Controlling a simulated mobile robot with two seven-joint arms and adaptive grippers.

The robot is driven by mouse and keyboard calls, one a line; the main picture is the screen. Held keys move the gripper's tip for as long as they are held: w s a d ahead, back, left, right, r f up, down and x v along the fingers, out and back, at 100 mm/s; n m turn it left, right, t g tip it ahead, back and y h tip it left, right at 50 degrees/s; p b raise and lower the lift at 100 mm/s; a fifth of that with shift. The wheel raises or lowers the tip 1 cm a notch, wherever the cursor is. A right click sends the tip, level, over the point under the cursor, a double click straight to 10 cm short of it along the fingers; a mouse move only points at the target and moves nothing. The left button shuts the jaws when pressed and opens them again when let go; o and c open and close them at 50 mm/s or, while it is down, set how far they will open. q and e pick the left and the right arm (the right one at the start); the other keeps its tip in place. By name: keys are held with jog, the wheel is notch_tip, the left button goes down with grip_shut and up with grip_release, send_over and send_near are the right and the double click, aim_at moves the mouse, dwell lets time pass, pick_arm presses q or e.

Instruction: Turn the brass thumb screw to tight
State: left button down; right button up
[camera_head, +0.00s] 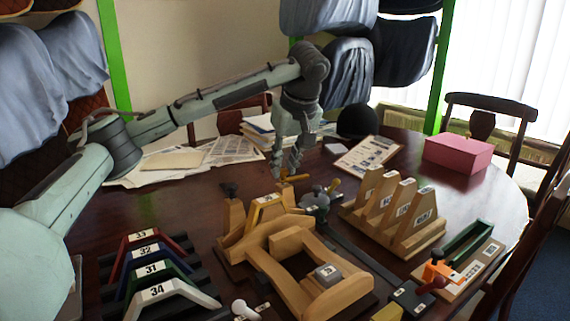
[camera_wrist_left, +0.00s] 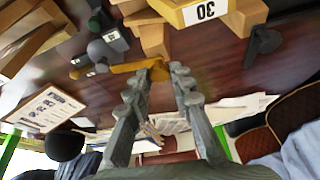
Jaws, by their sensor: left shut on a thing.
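My left gripper (camera_head: 284,176) reaches down over the table behind the wooden saddle frame (camera_head: 290,262). Its fingers are closed on the brass thumb screw (camera_head: 297,178). In the left wrist view the fingertips (camera_wrist_left: 160,76) are close together around a brass piece (camera_wrist_left: 158,70), their tips partly hiding it. A yellow bar (camera_wrist_left: 100,70) lies just left of it in that view, beside a dark grey fitting (camera_wrist_left: 108,42). A wooden block with a yellow part labelled 30 (camera_wrist_left: 200,12) stands close by. My right gripper is not in view.
Coloured numbered arches (camera_head: 150,262) stand in a black rack at front left. A pink box (camera_head: 457,152), papers (camera_head: 225,150) and a black helmet (camera_head: 357,121) sit at the back.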

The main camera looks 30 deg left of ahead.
pick_arm(q)
jog(key=m+t+h, duration=0.1)
jog(key=m, duration=0.2)
jog(key=m+h, duration=0.1)
jog(key=m, duration=0.2)
jog(key=shift+s+a+t, duration=0.2)
jog(key=shift+t, duration=0.2)
jog(key=m+h, duration=0.1)
jog(key=m, duration=0.3)
jog(key=m+h, duration=0.1)
jog(key=m, duration=0.1)
jog(key=shift+a+m+t+h, duration=0.25)
jog(key=shift+m+t+h, duration=0.05)
jog(key=m+h, duration=0.1)
jog(key=m, duration=0.2)
jog(key=m+g+h, duration=0.1)
jog(key=m, duration=0.2)
jog(key=shift+a+h, duration=0.2)
jog(key=shift+h, duration=0.1)
jog(key=m, duration=0.2)
jog(key=m+g+h, duration=0.1)
jog(key=m, duration=0.1)
jog(key=m+g, duration=0.1)
jog(key=m, duration=0.1)
jog(key=shift+w+a+m, duration=0.2)
jog(key=shift+w+m, duration=0.05)
jog(key=shift+m, duration=0.15)
jog(key=shift+h, duration=0.3)
